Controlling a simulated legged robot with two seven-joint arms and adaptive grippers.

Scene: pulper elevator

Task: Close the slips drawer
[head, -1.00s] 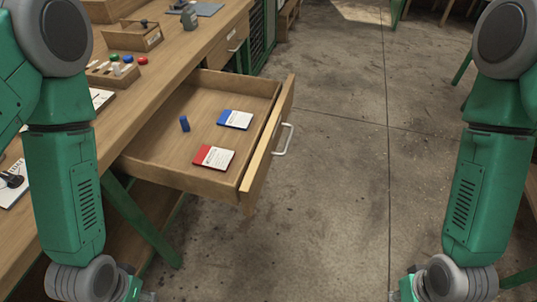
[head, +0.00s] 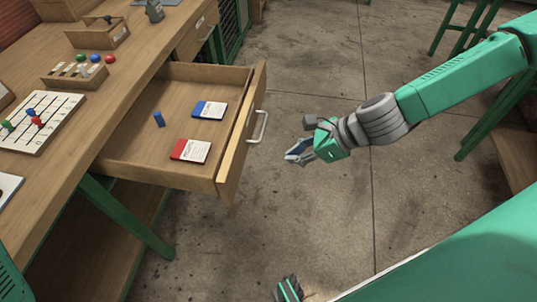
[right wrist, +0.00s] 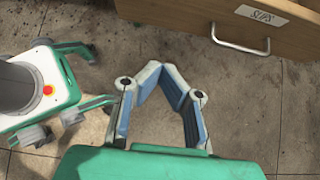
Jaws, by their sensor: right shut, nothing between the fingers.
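The slips drawer (head: 240,138) is pulled well out from the wooden bench in the head view. Its metal handle (head: 259,127) faces the open floor. Inside lie a blue-edged pad (head: 210,110), a red-edged pad (head: 191,150) and a small blue block (head: 159,119). In the right wrist view the drawer front (right wrist: 192,12) shows at the top, with a "SLIPS" label (right wrist: 262,15) and the handle (right wrist: 239,46). My right gripper (head: 292,156) is shut and empty, to the right of the handle and apart from it. Its fingers (right wrist: 162,68) also show there. My left gripper is out of view.
Another drawer (head: 196,32) beyond is closed. Concrete floor (head: 310,85) lies clear beside the open drawer.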

